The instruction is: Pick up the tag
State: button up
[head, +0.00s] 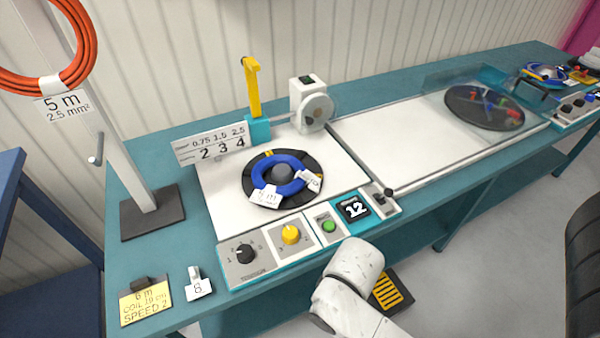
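Several tags show in the head view. A white tag (265,196) with print that looks like "4 m" lies on the front edge of the blue cable coil on the dark turntable (309,193). A smaller white piece (308,180) lies at the coil's right side; its print is too small to read. A small white tag marked "8" (199,289) stands near the bench's front left. A white tag reading "5 m 2.5 mm²" (63,105) hangs from an orange coil. My white arm shows at the bottom centre, but my gripper is not in view.
The control panel (270,263) with knobs, a green button and a "12" display runs along the bench front. A yellow note (145,302) sits front left. A yellow upright (251,88) and a numbered plate (212,144) stand behind the turntable. A clear cover (462,76) is at right.

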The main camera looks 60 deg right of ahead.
aim_at(314, 181)
jog(key=z, duration=0.55)
jog(key=j+z, duration=1)
jog(key=j, duration=0.25)
